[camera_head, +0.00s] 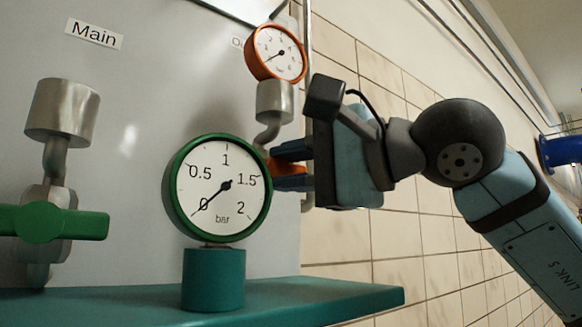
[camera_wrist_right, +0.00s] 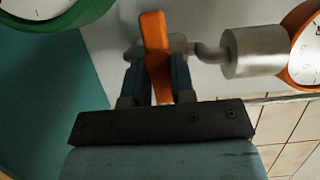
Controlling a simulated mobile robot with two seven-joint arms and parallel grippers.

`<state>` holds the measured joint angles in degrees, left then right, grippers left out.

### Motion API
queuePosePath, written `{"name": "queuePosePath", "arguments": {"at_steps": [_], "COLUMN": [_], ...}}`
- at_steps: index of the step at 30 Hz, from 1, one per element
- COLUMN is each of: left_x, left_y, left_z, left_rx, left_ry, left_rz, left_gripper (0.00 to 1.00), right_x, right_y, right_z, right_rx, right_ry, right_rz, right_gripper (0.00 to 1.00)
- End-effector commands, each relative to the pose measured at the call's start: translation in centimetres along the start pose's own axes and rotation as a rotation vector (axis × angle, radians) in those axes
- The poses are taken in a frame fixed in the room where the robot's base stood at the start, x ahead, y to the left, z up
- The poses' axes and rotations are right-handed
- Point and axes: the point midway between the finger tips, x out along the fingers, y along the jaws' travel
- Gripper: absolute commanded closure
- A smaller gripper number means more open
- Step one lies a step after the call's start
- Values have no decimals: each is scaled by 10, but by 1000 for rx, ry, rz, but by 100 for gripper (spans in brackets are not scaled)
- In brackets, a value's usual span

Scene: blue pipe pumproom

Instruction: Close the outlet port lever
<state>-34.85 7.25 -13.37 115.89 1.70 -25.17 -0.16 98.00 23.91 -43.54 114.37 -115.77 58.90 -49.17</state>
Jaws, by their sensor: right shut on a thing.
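The orange outlet lever (camera_head: 287,166) shows in the head view partly behind the green-rimmed gauge and my right gripper (camera_head: 290,166). In the right wrist view the orange lever (camera_wrist_right: 154,45) lies between the two blue fingers of my right gripper (camera_wrist_right: 156,80), which is shut on it. The lever's far end sticks out past the fingertips. A grey metal pipe fitting (camera_head: 275,103) with an orange-rimmed gauge (camera_head: 277,53) stands above the lever in the head view. The label beside that gauge is mostly hidden. My left gripper is not in view.
The green-rimmed gauge (camera_head: 222,190) stands on a teal post (camera_head: 213,279) over a teal ledge (camera_head: 290,303), close to my right fingers. A green lever (camera_head: 40,223) is at the left under the "Main" label (camera_head: 94,34). A tiled wall (camera_head: 420,240) lies behind my arm.

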Motion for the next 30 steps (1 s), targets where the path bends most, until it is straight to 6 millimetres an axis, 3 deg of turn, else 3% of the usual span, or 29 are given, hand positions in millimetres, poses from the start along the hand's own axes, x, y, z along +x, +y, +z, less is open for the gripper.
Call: {"name": "queuePosePath", "arguments": {"at_steps": [5, 6, 9, 20, 23, 30], "left_x": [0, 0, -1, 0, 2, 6], "left_y": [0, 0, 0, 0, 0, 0], "left_z": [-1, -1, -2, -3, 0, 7], "left_rx": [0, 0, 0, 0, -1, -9], "left_ry": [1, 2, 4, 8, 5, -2], "left_rz": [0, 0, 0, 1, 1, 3], "left_gripper": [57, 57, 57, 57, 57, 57], "right_x": [0, 0, 0, -6, -19, -73], "right_y": [0, 0, 0, 0, 1, 1], "right_z": [0, 0, 0, 0, -1, -1], "right_rx": [-2, -2, -2, -1, -1, -1], "right_ry": [1, 1, 1, 2, 3, 5], "right_rz": [0, 0, 0, -2, -1, -3], "right_gripper": [100, 72, 51, 51, 51, 51]}}
